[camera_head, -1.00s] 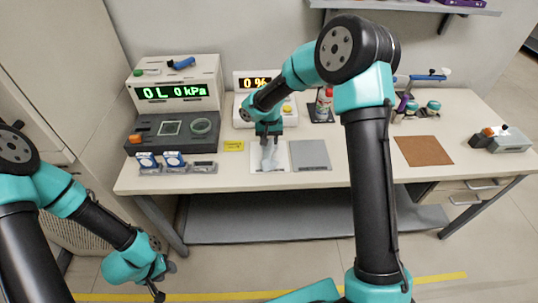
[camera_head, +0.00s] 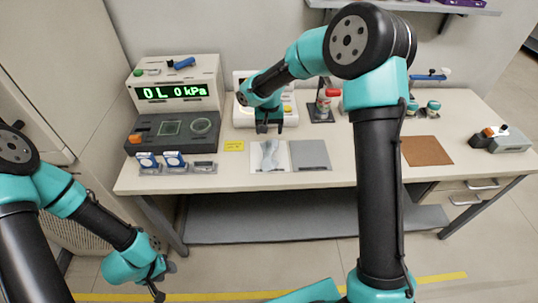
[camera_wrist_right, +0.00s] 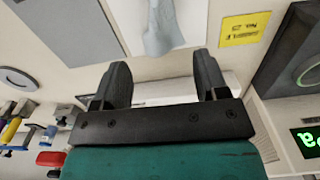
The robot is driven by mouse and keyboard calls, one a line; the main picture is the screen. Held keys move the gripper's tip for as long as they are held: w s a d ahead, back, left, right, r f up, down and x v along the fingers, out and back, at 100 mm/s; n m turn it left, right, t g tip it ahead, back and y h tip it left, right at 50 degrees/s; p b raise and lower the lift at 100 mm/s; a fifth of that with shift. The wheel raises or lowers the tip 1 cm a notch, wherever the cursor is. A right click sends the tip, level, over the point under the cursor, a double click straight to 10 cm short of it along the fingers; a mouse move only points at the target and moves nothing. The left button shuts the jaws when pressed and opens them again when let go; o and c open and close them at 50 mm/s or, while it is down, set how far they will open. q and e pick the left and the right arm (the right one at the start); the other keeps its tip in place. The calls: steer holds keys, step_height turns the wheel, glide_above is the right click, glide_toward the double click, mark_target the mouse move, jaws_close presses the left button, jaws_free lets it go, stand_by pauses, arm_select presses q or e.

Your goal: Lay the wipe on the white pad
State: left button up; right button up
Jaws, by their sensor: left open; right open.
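The wipe (camera_head: 268,155), a crumpled pale blue-grey cloth, lies on the white pad (camera_head: 257,167) near the front edge of the table. The wipe also shows in the right wrist view (camera_wrist_right: 163,25) at the top, beyond my fingertips. My right gripper (camera_head: 268,131) is open and empty, above and just behind the wipe; its two fingers stand apart in the right wrist view (camera_wrist_right: 160,68). My left gripper (camera_head: 160,280) is open and empty, low in front of the table at the left.
A grey pad (camera_head: 310,155) lies right of the white pad, and a yellow label (camera_head: 233,146) lies left of it.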

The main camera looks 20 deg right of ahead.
step_height(320, 180, up, 12)
stand_by(0.4)
stand_by(0.7)
